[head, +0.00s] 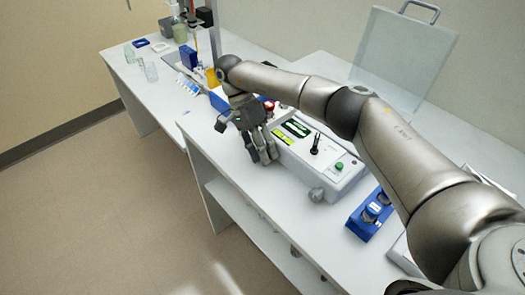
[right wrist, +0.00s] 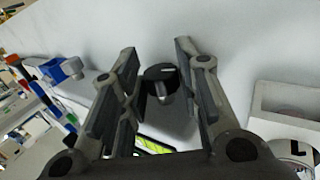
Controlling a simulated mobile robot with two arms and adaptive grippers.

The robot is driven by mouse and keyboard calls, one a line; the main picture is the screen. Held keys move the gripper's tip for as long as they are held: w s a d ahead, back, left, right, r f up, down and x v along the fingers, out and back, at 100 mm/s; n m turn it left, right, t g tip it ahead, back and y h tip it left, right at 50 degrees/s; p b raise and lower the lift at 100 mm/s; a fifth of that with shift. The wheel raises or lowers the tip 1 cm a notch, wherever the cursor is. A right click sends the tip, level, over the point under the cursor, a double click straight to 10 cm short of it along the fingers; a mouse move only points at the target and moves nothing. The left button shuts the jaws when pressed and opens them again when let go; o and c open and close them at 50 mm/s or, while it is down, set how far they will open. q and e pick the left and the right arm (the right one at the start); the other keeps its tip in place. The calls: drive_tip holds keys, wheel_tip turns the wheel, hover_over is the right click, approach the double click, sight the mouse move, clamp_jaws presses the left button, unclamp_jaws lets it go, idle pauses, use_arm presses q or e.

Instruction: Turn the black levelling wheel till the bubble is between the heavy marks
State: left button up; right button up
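The black levelling wheel (right wrist: 161,74) shows in the right wrist view, with a pale mark on top and a grey piece sticking out. It sits between the two fingers of my right gripper (right wrist: 160,78), with a gap on each side. The gripper is open. In the head view my right gripper (head: 262,152) is at the front left side of the white instrument (head: 322,170) and hides the wheel. The yellow-green bubble vial (head: 283,137) is on the instrument's top. The vial also shows partly in the right wrist view (right wrist: 155,146). The bubble is too small to make out. My left gripper is not in view.
A black lever (head: 315,148) and a green button (head: 339,166) are on the instrument. A grey knob (head: 316,194) is at its front corner. A blue block (head: 369,216) stands to the right. Glassware (head: 150,71) stands on the far left table. The floor at left is clear.

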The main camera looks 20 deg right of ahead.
drive_tip(key=shift+o, duration=1.4)
drive_tip(key=v, duration=0.7)
drive_tip(key=shift+w+r, duration=0.15)
drive_tip(key=shift+r, duration=0.1)
